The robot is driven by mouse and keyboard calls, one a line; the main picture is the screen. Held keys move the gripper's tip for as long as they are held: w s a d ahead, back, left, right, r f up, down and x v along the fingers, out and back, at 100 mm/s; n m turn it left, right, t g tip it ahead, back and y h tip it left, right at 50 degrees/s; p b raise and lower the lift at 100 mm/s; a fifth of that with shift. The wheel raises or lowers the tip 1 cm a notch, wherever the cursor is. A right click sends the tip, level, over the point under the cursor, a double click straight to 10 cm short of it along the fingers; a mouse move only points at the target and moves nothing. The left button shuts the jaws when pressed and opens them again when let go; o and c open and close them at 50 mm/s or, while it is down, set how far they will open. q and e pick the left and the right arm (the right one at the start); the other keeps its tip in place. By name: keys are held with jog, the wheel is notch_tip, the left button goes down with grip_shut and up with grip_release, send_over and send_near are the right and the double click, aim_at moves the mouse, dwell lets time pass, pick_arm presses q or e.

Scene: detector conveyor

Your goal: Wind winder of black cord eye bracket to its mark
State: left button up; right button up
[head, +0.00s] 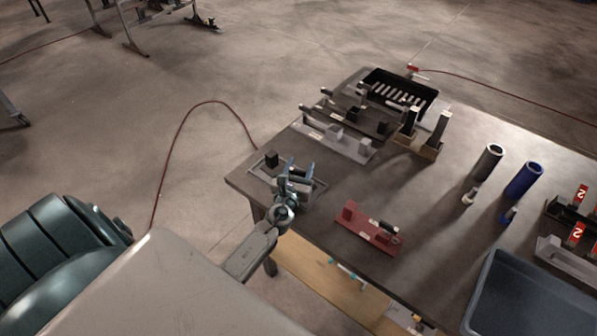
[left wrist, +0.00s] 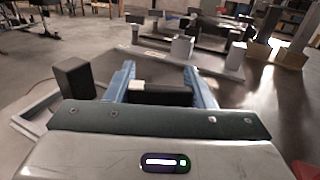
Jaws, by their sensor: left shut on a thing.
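My left gripper (head: 297,170) is at the table's near left corner, above a grey frame-like base with a black block (head: 271,159) on it. The black block also shows in the left wrist view (left wrist: 75,78), left of the fingers. Between the blue fingers lies a black cylindrical piece (left wrist: 160,97), which looks like the winder, with a small white patch (left wrist: 137,84) at its left. The gripper is shut on this piece. The mark cannot be told for sure, and the gripper hides part of the base. My right gripper is not in view.
A red bracket (head: 352,218) stands to the right on the dark table (head: 440,190). Grey and black brackets (head: 345,147) and a black slotted tray (head: 410,85) are farther back. Grey and blue tubes (head: 523,180) and a blue-grey bin (head: 530,290) are at right.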

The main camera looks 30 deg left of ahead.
pick_arm(q)
jog(key=m+h+b, duration=0.2)
jog(key=h, duration=0.1)
jog(key=m+h+b, duration=0.1)
jog(key=shift+d+f+t+h+b, duration=0.2)
jog(key=shift+f+t+h+b, duration=0.1)
jog(key=shift+b, duration=0.1)
jog(key=shift+d+r+m+h+b, duration=0.15)
jog(key=shift+m+h+b, duration=0.35)
jog(key=shift+h+b, duration=0.25)
jog(key=shift+d+r+m+h+b, duration=0.1)
jog(key=shift+m+h+b, duration=0.45)
jog(key=shift+h, duration=0.3)
jog(key=o, duration=1)
